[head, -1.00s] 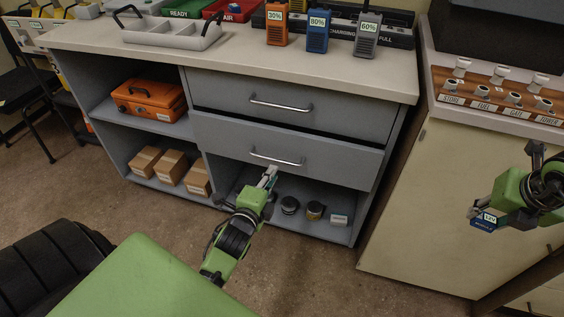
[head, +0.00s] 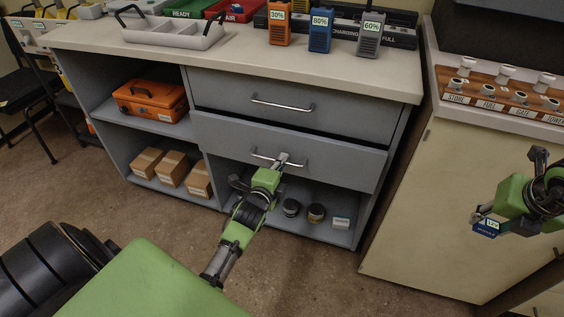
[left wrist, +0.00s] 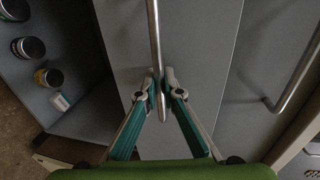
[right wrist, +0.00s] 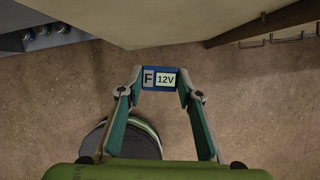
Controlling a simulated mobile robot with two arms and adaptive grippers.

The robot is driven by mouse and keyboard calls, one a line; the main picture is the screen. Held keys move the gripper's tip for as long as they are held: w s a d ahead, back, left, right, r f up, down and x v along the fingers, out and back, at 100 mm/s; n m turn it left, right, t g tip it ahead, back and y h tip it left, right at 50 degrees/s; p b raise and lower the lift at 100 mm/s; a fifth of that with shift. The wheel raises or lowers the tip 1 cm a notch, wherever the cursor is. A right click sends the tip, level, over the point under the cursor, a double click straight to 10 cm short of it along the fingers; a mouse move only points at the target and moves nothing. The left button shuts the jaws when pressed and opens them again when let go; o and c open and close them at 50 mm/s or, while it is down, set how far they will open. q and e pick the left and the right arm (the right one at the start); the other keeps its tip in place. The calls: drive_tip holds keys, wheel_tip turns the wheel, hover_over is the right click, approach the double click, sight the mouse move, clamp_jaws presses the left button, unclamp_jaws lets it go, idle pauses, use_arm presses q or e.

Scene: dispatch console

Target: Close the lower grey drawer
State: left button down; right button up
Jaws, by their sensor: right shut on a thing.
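The lower grey drawer (head: 345,160) stands pulled out a little, its front proud of the upper drawer. Its front also shows in the left wrist view (left wrist: 205,60). Its metal handle (head: 262,155) runs between the fingertips of my left gripper (head: 283,161) in the left wrist view (left wrist: 160,78). Those fingertips are close to the bar on both sides but not visibly clamped on it.
The upper drawer (head: 330,106) looks shut. Below the lower drawer, an open shelf holds dark jars (head: 291,207) and a small white box (head: 341,222). Cardboard boxes (head: 172,168) and an orange case (head: 150,101) are on the left shelves. A cream cabinet (head: 425,210) stands at right.

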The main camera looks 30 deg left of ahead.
use_arm(q)
drive_tip(key=shift+r+b+x, duration=0.15)
drive_tip(key=shift+b+x, duration=0.05)
drive_tip(key=shift+x, duration=0.75)
drive_tip(key=shift+r+b+x, duration=0.15)
drive_tip(key=shift+x, duration=0.8)
use_arm(e)
drive_tip(key=shift+f, duration=0.35)
use_arm(q)
drive_tip(key=shift+w+r, duration=0.15)
drive_tip(key=shift+r, duration=0.05)
use_arm(e)
drive_tip(key=shift+s+r, duration=0.1)
use_arm(q)
drive_tip(key=c, duration=2.5)
unclamp_jaws()
drive_tip(key=shift+s+d+f, duration=0.1)
drive_tip(key=shift+s, duration=0.1)
drive_tip(key=v, duration=1.1)
drive_tip(key=shift+s, duration=0.25)
